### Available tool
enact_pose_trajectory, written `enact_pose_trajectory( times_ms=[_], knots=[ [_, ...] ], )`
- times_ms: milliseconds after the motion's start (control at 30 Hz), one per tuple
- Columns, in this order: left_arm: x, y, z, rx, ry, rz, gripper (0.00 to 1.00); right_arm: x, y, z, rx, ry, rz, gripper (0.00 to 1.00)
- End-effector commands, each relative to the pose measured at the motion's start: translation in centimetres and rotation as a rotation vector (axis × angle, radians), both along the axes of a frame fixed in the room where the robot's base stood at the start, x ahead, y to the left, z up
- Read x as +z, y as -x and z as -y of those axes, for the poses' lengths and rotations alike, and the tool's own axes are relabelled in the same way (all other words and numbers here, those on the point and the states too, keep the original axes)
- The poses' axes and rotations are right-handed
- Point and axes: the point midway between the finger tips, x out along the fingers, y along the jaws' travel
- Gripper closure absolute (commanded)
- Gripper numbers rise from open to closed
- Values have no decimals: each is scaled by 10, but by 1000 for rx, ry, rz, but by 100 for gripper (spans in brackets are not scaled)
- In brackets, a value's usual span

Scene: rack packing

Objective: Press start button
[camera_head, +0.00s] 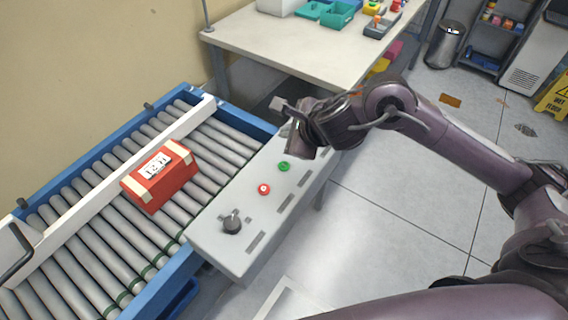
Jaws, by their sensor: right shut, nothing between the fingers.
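A grey control panel (213,237) runs along the right side of the conveyor. A green button (284,166) sits toward its far end, and a red button (263,189) sits nearer. A dark knob (232,224) is at its near end. My right gripper (287,131) is shut and empty over the far end of the panel, just beyond the green button in the picture. A gap shows between it and the green button. The gripper and wrist hide part of the panel's far end. My left gripper is not in view.
A red box (159,180) with a label lies on the roller conveyor (110,249), by a white guide bar (90,205). A white table (262,46) with teal trays (338,14) stands behind. A bin (444,46) and yellow sign (553,94) stand at the far right.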

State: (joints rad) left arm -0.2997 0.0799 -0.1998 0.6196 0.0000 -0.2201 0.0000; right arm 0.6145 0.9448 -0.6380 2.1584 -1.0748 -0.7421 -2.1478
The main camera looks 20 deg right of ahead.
Motion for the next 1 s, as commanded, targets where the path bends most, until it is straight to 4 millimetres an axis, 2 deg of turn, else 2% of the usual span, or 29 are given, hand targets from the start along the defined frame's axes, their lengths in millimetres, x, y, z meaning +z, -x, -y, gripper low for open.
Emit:
enact_pose_trajectory(
  times_ms=[267,733,867,1000],
  knots=[
    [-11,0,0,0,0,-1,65,-13,0,0,-2,-2,-1,100],
    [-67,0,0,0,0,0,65,-77,0,0,-2,-2,2,100],
    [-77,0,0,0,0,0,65,-86,0,0,-3,-2,1,100],
    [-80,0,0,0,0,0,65,-89,0,0,-3,-3,0,100]
  ],
)
